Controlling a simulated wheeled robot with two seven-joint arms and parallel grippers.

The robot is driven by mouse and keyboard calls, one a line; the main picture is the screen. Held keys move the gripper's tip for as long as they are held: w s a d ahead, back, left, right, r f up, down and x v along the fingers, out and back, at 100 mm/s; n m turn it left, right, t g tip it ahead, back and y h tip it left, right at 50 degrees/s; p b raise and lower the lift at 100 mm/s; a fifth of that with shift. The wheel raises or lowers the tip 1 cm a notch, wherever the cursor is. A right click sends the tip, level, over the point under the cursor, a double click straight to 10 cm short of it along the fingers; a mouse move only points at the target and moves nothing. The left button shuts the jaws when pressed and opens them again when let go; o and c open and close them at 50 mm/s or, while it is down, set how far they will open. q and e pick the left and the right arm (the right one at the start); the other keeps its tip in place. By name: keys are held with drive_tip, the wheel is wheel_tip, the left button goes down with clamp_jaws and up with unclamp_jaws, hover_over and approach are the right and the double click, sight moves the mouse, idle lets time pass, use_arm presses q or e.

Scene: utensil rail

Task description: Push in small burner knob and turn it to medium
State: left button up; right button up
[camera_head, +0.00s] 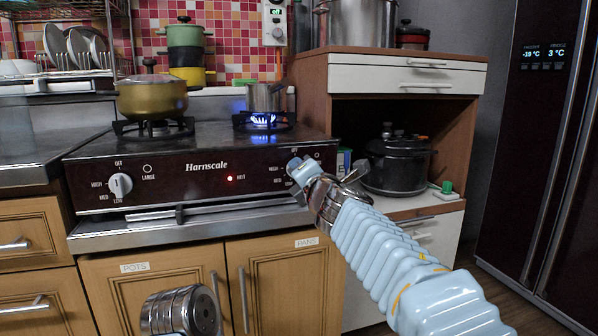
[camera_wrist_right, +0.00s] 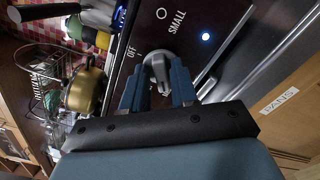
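The small burner knob (camera_wrist_right: 158,66) is a grey dial on the dark stove front (camera_head: 200,178). In the right wrist view it sits between the two fingertips of my right gripper (camera_wrist_right: 157,82). Dark gaps show beside its grip, so the fingers look open around it. Its grip lies lengthwise between the fingers, with OFF to one side; the other marks are hidden. In the head view my right gripper (camera_head: 297,168) covers this knob. A blue flame (camera_head: 263,120) burns under the small pot (camera_head: 264,97). My left gripper is out of view; only a left wrist part shows low in the head view.
The large burner knob (camera_head: 120,185) is at the stove's left. A gold pot (camera_head: 152,97) stands on the large burner. A black pot (camera_head: 398,165) stands in the cabinet beside my right forearm. An oven handle bar (camera_head: 180,213) runs below the panel.

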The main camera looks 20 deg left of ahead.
drive_tip(key=shift+o, duration=0.7)
drive_tip(key=shift+s+f, duration=0.1)
drive_tip(key=b+v, duration=0.3)
drive_tip(key=v, duration=0.3)
drive_tip(key=shift+s+d+b, duration=0.25)
drive_tip(key=shift+s+b, duration=0.05)
